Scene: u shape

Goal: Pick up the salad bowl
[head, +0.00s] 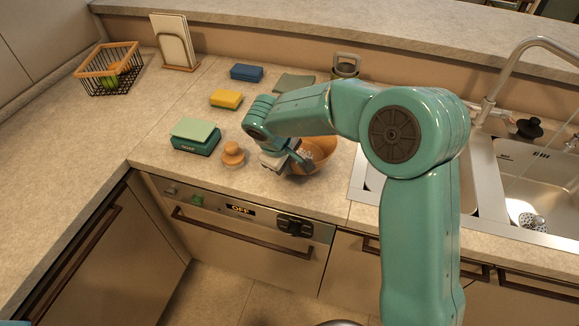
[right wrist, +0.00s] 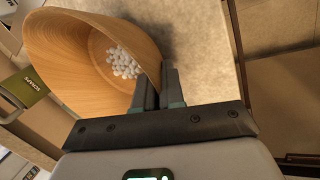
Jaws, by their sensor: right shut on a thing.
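The salad bowl (head: 321,148) is a wooden bowl on the counter, left of the sink and partly hidden behind my right arm. In the right wrist view the bowl (right wrist: 70,50) shows its wood-grained inside with a cluster of small white pieces in it. My right gripper (head: 297,163) is at the near left side of the bowl. In the right wrist view its fingers (right wrist: 158,88) are shut on the bowl's rim wall. I cannot tell whether the bowl touches the counter. My left gripper is not in view.
A wooden-knobbed brush (head: 232,154) and a teal scale with a green sponge (head: 194,132) stand left of the bowl. Yellow (head: 226,98) and blue (head: 247,72) sponges lie behind. The sink (head: 540,185) is at right, a wire basket (head: 108,69) at far left.

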